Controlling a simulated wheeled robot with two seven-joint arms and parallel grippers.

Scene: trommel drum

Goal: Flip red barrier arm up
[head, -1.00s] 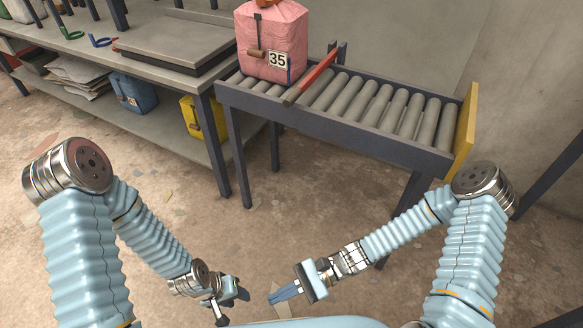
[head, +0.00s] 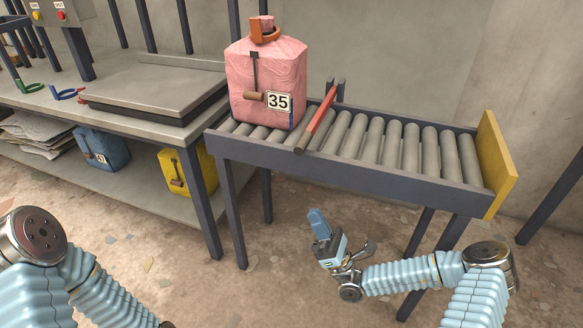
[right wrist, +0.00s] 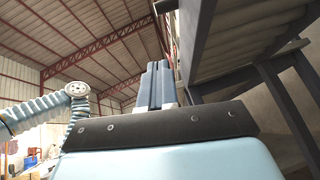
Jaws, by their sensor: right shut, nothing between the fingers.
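The red barrier arm (head: 321,119) lies down across the roller conveyor (head: 390,141), just right of a pink bag-like container (head: 268,78) labelled 35. Its near end rests by the conveyor's front rail. My right gripper (head: 318,222) is shut and empty, in front of and below the conveyor, its fingers pointing up. In the right wrist view the closed blue fingers (right wrist: 154,85) point up beside the conveyor's underside. My left gripper is out of view; only part of the left arm shows at the lower left.
A yellow end plate (head: 497,165) closes the conveyor's right end. A grey table (head: 60,103) with a flat scale-like platform (head: 155,88) stands at left. Blue (head: 100,148) and yellow (head: 186,172) containers sit on its lower shelf. Rollers right of the barrier are clear.

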